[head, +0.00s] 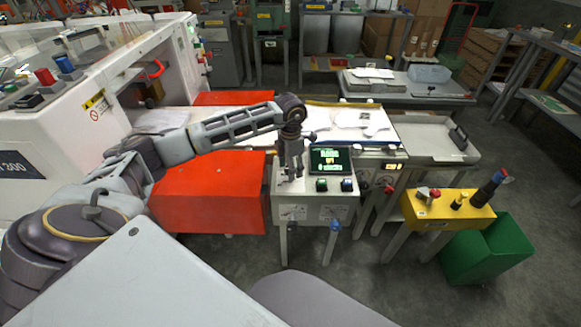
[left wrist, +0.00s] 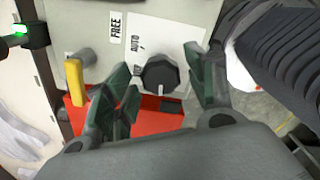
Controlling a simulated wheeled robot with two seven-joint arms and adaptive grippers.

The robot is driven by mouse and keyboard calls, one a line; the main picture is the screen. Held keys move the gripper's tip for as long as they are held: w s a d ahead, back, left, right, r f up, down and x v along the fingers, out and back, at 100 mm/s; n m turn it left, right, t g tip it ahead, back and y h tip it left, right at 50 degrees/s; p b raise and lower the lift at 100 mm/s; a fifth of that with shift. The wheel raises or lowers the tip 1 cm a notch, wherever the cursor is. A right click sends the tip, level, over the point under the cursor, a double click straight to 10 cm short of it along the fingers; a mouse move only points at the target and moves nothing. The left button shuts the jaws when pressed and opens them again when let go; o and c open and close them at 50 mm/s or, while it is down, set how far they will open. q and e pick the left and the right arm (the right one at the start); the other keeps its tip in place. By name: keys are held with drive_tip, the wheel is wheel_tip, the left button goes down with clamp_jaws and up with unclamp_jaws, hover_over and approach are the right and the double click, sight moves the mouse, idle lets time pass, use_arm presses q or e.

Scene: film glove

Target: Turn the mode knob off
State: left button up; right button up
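The mode knob (left wrist: 160,76) is round and black, on the grey-white control box (head: 337,207). Its white mark points toward the bottom of the left wrist view. The white label plate (left wrist: 152,40) beside it reads AUTO; a separate label reads FREE (left wrist: 116,25). My left gripper (head: 291,172) points down over the left part of the box top. In the left wrist view its open fingers (left wrist: 160,68) are on either side of the knob, with gaps visible. In the head view the gripper hides the knob. My right gripper is in neither view.
A yellow lever (left wrist: 75,82) is near the left finger. A red cabinet (head: 207,195) stands left, a yellow button box (head: 447,210) right.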

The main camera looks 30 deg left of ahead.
use_arm(q)
drive_tip(key=shift+r, duration=0.1)
idle(0.3)
wheel_tip(320, 180, up, 12)
idle(0.7)
drive_tip(key=shift+s+f, duration=0.1)
drive_tip(key=shift+f, duration=0.1)
idle(0.4)
